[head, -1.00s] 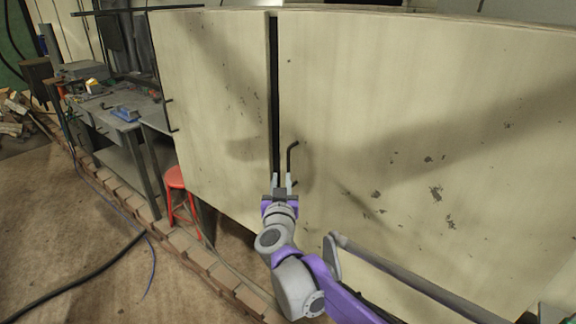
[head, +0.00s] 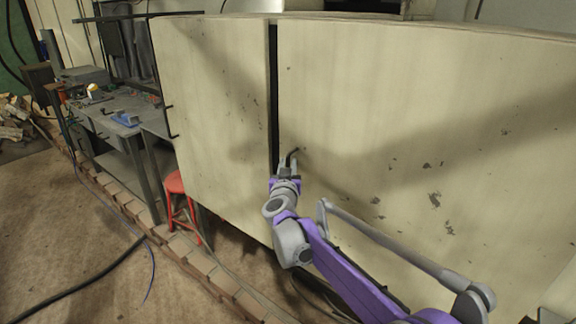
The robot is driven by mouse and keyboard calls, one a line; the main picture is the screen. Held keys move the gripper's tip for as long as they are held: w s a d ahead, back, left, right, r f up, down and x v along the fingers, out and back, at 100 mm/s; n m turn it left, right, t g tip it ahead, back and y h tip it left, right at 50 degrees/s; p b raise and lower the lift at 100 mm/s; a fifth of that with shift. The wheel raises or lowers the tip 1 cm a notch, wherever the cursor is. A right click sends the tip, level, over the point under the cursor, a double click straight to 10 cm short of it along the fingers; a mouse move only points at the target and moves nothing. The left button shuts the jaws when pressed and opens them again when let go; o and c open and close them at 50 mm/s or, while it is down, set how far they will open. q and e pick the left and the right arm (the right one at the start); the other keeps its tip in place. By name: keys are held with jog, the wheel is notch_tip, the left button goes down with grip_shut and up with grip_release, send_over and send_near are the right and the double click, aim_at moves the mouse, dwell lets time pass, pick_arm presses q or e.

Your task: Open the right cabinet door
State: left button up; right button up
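The right cabinet door (head: 400,120) is a large pale panel with dark scuffs. It looks closed, with a narrow dark gap along its left edge. Its thin dark handle (head: 295,152) is near that edge; only the upper bend shows clearly, and the rest is hidden by my gripper. My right gripper (head: 287,163) is at the handle, its two fingers apart, one on each side as far as I can see. Whether they touch the handle is too small to tell. My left gripper is not in view.
The left cabinet door (head: 210,100) is closed beside it. A red stool (head: 175,183) stands below at left, by a cluttered grey workbench (head: 125,115). A low brick edging (head: 190,258) runs along the floor, and a dark cable (head: 80,285) lies there. Bare floor is at lower left.

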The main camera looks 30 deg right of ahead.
grip_shut()
dwell(1.4)
